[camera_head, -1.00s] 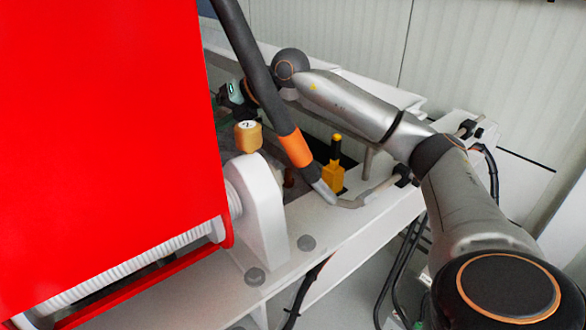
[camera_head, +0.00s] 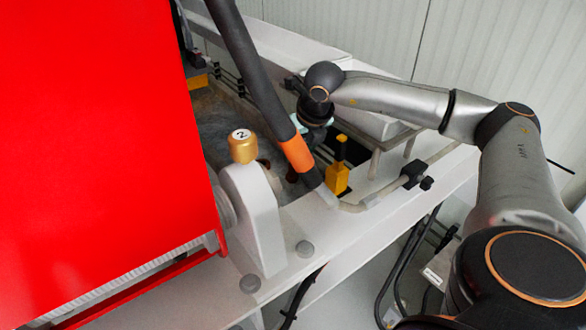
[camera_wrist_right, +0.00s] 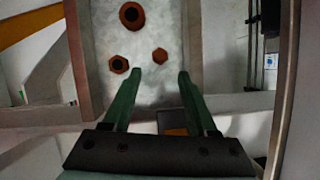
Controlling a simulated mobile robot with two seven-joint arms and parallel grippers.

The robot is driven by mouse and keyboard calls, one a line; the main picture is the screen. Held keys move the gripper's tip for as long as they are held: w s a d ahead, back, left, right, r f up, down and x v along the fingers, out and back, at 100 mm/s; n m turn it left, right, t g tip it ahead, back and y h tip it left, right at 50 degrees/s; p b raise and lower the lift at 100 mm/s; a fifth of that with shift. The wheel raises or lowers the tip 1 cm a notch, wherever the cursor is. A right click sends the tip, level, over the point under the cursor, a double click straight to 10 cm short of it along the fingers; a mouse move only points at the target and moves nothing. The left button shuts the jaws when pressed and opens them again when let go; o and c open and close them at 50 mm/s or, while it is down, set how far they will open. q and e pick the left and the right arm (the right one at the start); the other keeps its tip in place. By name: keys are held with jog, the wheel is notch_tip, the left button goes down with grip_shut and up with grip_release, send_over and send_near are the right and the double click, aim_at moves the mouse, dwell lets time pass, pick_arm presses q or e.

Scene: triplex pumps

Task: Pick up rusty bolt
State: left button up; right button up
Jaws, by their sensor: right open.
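In the right wrist view a small rusty hexagonal piece (camera_wrist_right: 160,56), which looks like the bolt, lies on the pale floor of a tray-like recess (camera_wrist_right: 87,50). My right gripper (camera_wrist_right: 160,73) is open with green fingers. Its fingertips are on either side of a line to the bolt, which appears just beyond them, with nothing between the fingers. In the head view my right gripper (camera_head: 311,134) points down behind the dark hose, its fingertips mostly hidden. I cannot make out the bolt clearly there. My left gripper is not in view.
A rusty nut (camera_wrist_right: 119,64) and a larger rusty ring (camera_wrist_right: 131,14) lie near the bolt. In the head view a dark hose with an orange band (camera_head: 297,153), a yellow block (camera_head: 337,178), a gold cap (camera_head: 242,146) and a red panel (camera_head: 90,150) surround the recess.

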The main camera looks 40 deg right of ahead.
jog(key=x, duration=0.3)
jog(key=shift+w+f, duration=0.1)
jog(key=shift+w, duration=0.05)
jog(key=shift+w+p+x, duration=0.15)
jog(key=shift+p+x, duration=0.3)
jog(key=shift+x, duration=0.9)
jog(key=shift+w+p+x, duration=0.15)
jog(key=shift+p+x, duration=0.3)
jog(key=shift+x, duration=0.9)
jog(key=shift+d, duration=0.1)
jog(key=shift+c, duration=0.3)
grip_shut()
